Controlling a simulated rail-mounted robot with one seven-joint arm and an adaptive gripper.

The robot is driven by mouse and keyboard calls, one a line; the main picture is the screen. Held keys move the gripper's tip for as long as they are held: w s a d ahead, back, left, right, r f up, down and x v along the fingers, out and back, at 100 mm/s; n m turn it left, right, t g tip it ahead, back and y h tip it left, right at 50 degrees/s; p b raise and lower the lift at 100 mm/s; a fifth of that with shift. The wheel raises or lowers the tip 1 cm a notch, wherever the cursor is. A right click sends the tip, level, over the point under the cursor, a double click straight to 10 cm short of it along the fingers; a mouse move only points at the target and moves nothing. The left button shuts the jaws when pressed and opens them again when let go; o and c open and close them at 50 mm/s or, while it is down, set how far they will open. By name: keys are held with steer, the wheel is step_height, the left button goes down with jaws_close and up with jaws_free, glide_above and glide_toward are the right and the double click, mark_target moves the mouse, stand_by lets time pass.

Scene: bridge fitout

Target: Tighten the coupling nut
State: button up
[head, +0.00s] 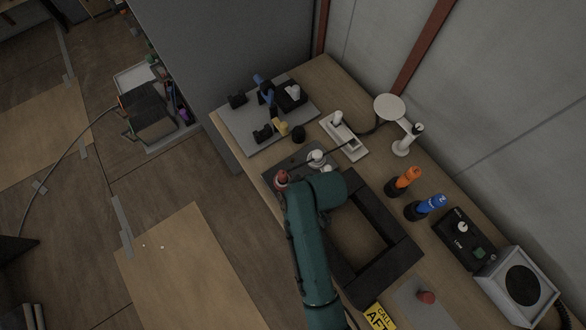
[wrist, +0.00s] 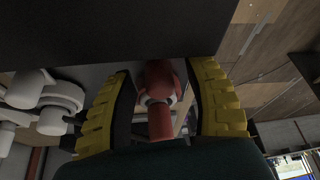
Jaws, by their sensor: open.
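In the wrist view my gripper (wrist: 164,80) is open, with one yellow-ridged finger on each side of a red fitting (wrist: 160,118). The red fitting has a rounded head and a pale ring around its middle, and gaps show between it and the fingers. I cannot tell for certain which part is the coupling nut. In the head view a red knob-like piece (head: 281,178) shows at the dark plate's left edge, beside my teal arm. My arm hides my fingers there. White round fittings (head: 316,157) stand on the dark plate, and white parts (wrist: 62,100) show at left in the wrist view.
A dark square frame (head: 398,262) lies beside my arm. Behind are a white tray (head: 352,149), a white stand (head: 390,108) and a grey board (head: 240,130) with black holders. Orange (head: 408,177) and blue (head: 434,204) handles, a control box (head: 456,243) and a speaker (head: 520,285) stand right.

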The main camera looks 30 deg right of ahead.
steer(key=shift+c, duration=0.4)
jaws_close()
steer(key=shift+s+a+p, duration=0.1)
steer(key=shift+p, duration=0.2)
